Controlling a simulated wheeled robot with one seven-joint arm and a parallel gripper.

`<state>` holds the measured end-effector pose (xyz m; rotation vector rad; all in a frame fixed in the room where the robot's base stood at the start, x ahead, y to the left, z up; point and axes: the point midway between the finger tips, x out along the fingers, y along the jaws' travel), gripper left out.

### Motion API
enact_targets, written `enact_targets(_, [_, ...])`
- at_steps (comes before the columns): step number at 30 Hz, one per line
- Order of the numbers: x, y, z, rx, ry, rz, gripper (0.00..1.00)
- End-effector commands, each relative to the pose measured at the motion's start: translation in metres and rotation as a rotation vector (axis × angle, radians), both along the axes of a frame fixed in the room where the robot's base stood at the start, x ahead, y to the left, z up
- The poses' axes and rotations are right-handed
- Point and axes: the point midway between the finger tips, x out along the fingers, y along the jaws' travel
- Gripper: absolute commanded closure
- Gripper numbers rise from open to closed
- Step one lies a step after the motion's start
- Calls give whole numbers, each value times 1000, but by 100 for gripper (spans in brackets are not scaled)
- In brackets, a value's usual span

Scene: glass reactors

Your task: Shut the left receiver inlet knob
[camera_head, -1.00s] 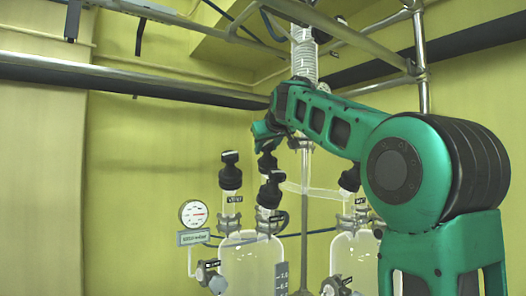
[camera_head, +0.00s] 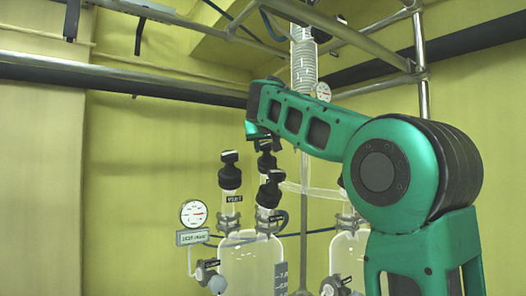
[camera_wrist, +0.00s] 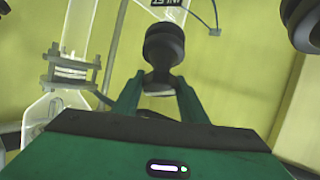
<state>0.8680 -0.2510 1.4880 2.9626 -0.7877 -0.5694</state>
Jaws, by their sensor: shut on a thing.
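The left receiver (camera_head: 248,262) is a clear glass vessel at the lower middle of the head view. Several black knobs stand on its necks. A black, waisted inlet knob (camera_wrist: 164,45) is in the upper middle of the wrist view, with an INLET label, upside down, at the top edge. My gripper (camera_wrist: 159,80) has its green fingers on either side of this knob's near end and is shut on it. In the head view my gripper end (camera_head: 262,136) is at the top of a rear black knob (camera_head: 266,160), partly hiding it.
A knob labelled VENT (camera_head: 230,172) and a front knob (camera_head: 270,190) stand close beside. A round gauge (camera_head: 193,213) with a display is at the left. A second glass vessel (camera_head: 347,255) is right, partly behind my arm. Metal rails (camera_head: 130,83) cross above.

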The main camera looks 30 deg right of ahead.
Motion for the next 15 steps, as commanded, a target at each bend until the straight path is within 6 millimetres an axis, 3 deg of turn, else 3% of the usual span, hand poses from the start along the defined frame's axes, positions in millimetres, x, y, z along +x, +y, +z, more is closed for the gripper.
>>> enact_targets(2, [0,1,1,-1,-1,2,84])
enact_targets(3, [0,1,1,-1,-1,2,59])
enact_targets(5, [0,1,1,-1,-1,2,45])
enact_targets(15, [-1,1,1,-1,-1,2,43])
